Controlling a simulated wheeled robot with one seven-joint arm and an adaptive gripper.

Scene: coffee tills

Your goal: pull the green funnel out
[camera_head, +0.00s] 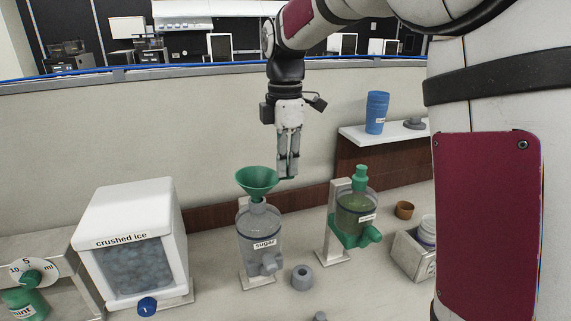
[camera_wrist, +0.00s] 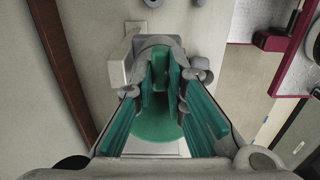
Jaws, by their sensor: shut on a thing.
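The green funnel (camera_head: 257,181) stands upright, wide mouth up, over the neck of the clear grey sugar dispenser (camera_head: 260,230). Its spout meets the dispenser's top; how deep it sits is hidden. My gripper (camera_head: 288,174) points down just right of the funnel and is shut on its small side tab. In the wrist view the funnel (camera_wrist: 157,125) shows as a green disc between the green-padded fingers. The fingers' hold on the tab is partly hidden there.
A crushed ice box (camera_head: 135,240) stands to the left. A green-topped dispenser (camera_head: 355,210) stands close on the right. A grey ring (camera_head: 302,278) lies in front. Blue cups (camera_head: 376,112) stand on a white shelf behind. The space above the funnel is clear apart from my arm.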

